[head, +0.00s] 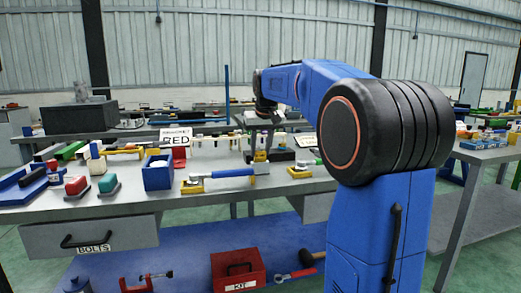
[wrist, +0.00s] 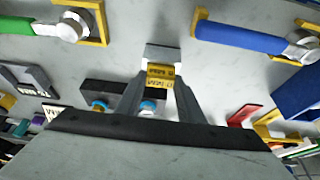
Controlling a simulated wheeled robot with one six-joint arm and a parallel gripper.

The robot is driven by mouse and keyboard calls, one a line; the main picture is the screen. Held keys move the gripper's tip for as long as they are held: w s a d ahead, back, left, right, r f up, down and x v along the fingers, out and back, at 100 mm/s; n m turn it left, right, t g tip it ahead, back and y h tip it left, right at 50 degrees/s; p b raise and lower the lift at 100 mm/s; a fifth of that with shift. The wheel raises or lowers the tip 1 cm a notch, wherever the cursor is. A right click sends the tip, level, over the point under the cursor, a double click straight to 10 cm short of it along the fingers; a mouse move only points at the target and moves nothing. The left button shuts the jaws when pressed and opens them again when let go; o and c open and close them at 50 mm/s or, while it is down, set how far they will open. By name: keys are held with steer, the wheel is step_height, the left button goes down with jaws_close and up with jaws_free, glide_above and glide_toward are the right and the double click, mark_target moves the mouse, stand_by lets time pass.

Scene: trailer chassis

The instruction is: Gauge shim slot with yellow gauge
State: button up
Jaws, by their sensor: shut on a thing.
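My gripper (wrist: 160,82) is in the middle of the wrist view, its two grey fingers shut on a yellow gauge (wrist: 159,71) with dark lettering. A small grey block (wrist: 163,52) shows just beyond the fingertips, against the gauge's far end. I cannot tell whether it is part of the gauge or a separate piece with the shim slot. In the head view my arm reaches over the workbench (head: 225,200), and the gripper is small and unclear there.
A black block (wrist: 108,88) with blue-and-yellow pegs lies beside and partly behind the fingers. A blue-handled tool (wrist: 240,36) and a green-handled tool (wrist: 35,27) rest in yellow holders. A blue bin (head: 157,176) stands left on the bench.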

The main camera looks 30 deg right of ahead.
stand_by(0.3)
steer(key=shift+r, duration=4.05)
